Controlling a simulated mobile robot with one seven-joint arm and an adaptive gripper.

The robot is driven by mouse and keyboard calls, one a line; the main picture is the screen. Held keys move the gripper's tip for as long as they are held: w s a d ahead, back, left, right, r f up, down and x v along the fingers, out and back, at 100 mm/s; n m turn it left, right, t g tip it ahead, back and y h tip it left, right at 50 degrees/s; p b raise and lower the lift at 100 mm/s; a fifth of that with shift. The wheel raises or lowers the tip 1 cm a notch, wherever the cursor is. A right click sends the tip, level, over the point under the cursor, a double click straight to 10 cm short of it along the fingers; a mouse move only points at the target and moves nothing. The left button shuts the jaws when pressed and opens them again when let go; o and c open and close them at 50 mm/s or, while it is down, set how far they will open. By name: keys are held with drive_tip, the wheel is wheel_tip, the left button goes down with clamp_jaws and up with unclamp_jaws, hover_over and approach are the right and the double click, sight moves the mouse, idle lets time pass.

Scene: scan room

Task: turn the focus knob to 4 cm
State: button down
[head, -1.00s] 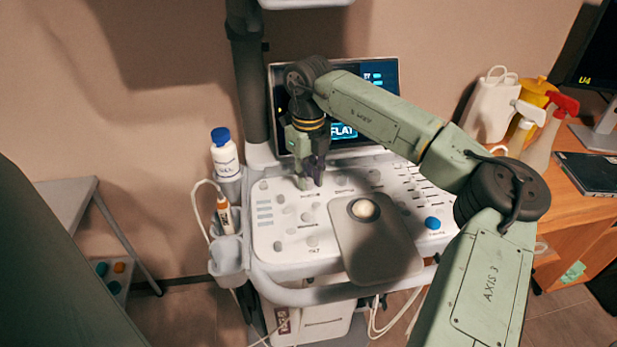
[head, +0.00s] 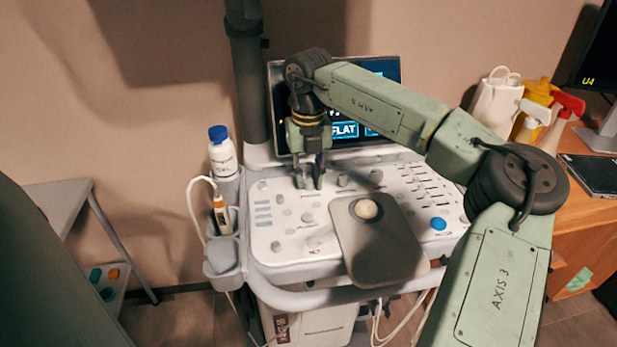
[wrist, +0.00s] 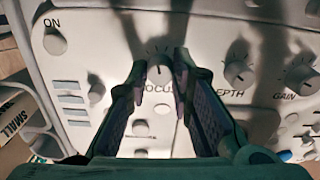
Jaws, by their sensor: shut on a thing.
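The focus knob (wrist: 159,70) is a pale round knob on the white console panel (head: 285,250). In the wrist view it sits between my two fingertips, with the label below it partly covered so that "OCUS" shows. My gripper (wrist: 164,68) is shut on the knob, one finger on each side. In the head view my gripper (head: 309,182) points down at the upper left of the panel, and its fingers hide most of the knob. A small dark mark shows on the knob, but I cannot read its setting.
In the wrist view the depth knob (wrist: 238,70) and gain knob (wrist: 301,76) lie to the right, and the ON button (wrist: 54,42) to the left. The screen (head: 375,130) stands behind my gripper. A white bottle (head: 222,152) stands at the console's left.

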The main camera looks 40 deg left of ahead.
sight(308, 180)
drive_tip(key=c, duration=1.4)
unclamp_jaws()
wheel_tip(308, 180, up, 12)
drive_tip(key=shift+r, duration=0.1)
